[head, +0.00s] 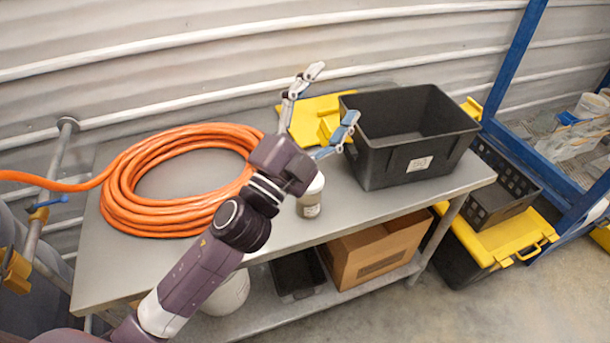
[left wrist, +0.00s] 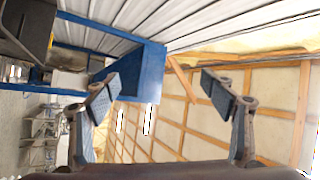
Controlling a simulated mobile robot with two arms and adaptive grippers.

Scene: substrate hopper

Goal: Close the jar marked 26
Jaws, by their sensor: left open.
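A small grey-white jar (head: 309,200) stands upright on the metal table near its front edge, just right of my left wrist. Its top looks pale, and I cannot tell whether a lid sits on it. Its label is too small to read a number. My left gripper (head: 332,97) is open and empty, raised above the table beyond the jar, with its fingers spread. In the left wrist view my left gripper (left wrist: 162,97) is also open with nothing between the fingers, and no jar shows there. My right gripper is in neither view.
A coiled orange hose (head: 125,196) covers the left of the table (head: 275,243). A large black bin (head: 405,165) stands at the right, with a yellow object (head: 312,117) behind my gripper. A cardboard box (head: 373,250) sits on the lower shelf. Bare tabletop lies around the jar.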

